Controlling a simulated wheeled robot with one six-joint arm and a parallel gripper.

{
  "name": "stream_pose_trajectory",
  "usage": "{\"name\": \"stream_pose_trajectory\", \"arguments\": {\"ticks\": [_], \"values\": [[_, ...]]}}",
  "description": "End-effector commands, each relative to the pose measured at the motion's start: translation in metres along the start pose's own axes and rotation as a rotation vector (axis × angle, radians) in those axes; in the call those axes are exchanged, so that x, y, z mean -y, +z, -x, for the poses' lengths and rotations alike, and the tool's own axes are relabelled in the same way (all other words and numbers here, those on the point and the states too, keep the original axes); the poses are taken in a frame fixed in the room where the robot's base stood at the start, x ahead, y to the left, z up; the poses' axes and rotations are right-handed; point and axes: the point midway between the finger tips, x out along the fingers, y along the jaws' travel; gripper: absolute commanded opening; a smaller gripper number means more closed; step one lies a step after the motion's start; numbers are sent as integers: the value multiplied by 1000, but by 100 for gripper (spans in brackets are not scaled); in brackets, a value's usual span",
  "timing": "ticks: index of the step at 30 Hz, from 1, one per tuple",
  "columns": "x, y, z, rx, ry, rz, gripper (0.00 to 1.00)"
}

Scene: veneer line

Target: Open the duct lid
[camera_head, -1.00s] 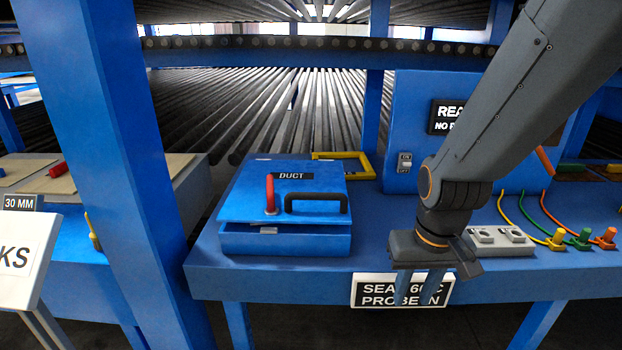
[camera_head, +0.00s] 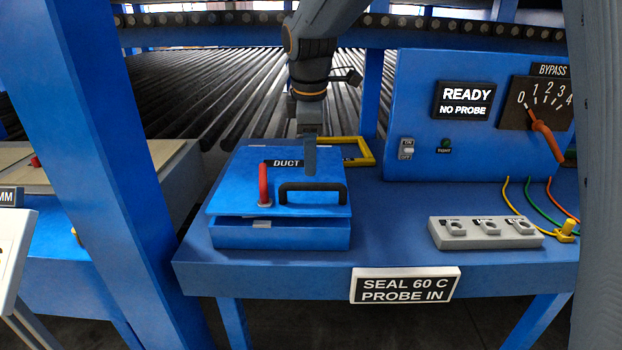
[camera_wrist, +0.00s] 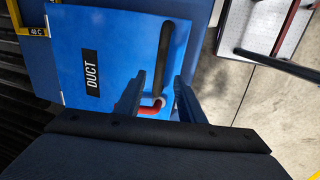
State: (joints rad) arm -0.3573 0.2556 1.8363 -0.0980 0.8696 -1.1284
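The blue duct box (camera_head: 285,236) stands on the blue bench, with its lid (camera_head: 235,190) lying over it and a narrow gap at the front edge. The lid has a black bar handle (camera_head: 315,187), a red lever (camera_head: 263,182) left of it and a DUCT label. A small grey piece shows under the front edge. My gripper (camera_head: 310,172) hangs over the lid behind the handle. In the wrist view, its two fingers (camera_wrist: 160,96) are apart and empty. The black handle (camera_wrist: 166,55) and red lever (camera_wrist: 135,106) appear between or near them; contact cannot be told.
A yellow frame (camera_head: 365,152) lies behind the box. To the right are a READY / NO PROBE panel (camera_head: 420,110), a grey socket block (camera_head: 485,233) and coloured cables. A blue post (camera_head: 95,170) rises left of the bench. Bench top between box and block is clear.

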Motion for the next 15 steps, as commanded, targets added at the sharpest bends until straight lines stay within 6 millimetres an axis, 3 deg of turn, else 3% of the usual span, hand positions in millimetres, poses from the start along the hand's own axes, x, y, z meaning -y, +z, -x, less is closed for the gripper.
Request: {"name": "stream_pose_trajectory", "arguments": {"ticks": [9,15], "values": [[2,2,-48,1,-5,-4,36],[2,2,-66,0,-3,-5,36]]}}
